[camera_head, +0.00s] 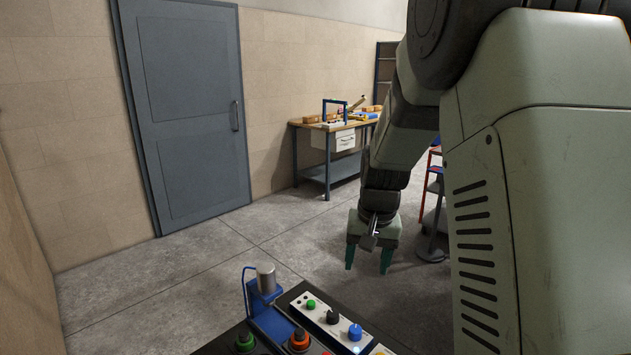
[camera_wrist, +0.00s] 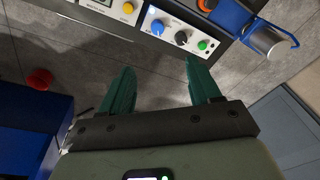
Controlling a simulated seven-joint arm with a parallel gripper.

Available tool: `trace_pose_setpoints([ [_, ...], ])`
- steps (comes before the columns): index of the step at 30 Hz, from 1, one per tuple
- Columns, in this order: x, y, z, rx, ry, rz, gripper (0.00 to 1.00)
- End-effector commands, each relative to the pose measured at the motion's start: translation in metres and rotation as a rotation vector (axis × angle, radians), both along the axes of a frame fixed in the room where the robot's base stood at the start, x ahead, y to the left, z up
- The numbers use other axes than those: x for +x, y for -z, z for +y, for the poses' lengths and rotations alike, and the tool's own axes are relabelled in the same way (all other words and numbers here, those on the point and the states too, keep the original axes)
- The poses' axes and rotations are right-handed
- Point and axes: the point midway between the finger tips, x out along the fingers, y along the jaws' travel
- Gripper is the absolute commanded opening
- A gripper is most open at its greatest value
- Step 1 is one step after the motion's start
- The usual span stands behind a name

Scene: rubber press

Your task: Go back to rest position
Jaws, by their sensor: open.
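My gripper (camera_head: 368,262) hangs from my arm with its green fingers pointing down, over the grey floor behind the control panel. In the wrist view my gripper (camera_wrist: 158,82) has its two green fingers spread apart with nothing between them. The control panel (camera_head: 329,323) with green, black and blue knobs is at the bottom of the head view, below and left of the gripper and apart from it. It also shows at the top of the wrist view (camera_wrist: 183,30). My arm's large links hide the right side of the head view.
A blue press stand with a metal cylinder (camera_head: 265,279) rises beside the panel, near green and orange buttons. A workbench (camera_head: 335,150) stands at the back wall, right of a grey door (camera_head: 190,110). A red round object (camera_wrist: 40,79) shows at the left. Floor at left is clear.

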Motion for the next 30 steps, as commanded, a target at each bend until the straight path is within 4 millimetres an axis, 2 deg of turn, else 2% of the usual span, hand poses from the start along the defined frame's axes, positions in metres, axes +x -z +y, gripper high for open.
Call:
trace_pose_setpoints([
  [1, -0.013, -0.027, 0.001, -0.003, -0.012, -0.032, 0.62],
  [6, -0.065, -0.093, 0.003, -0.019, -0.055, -0.111, 0.62],
  [12, -0.138, -0.146, 0.004, -0.042, -0.098, -0.204, 0.62],
  [16, -0.187, -0.166, 0.003, -0.06, -0.125, -0.265, 0.62],
  [21, -0.24, -0.174, 0.001, -0.082, -0.153, -0.331, 0.62],
  [25, -0.263, -0.173, 0.0, -0.093, -0.165, -0.359, 0.62],
  [30, -0.274, -0.171, -0.001, -0.099, -0.171, -0.373, 0.62],
])
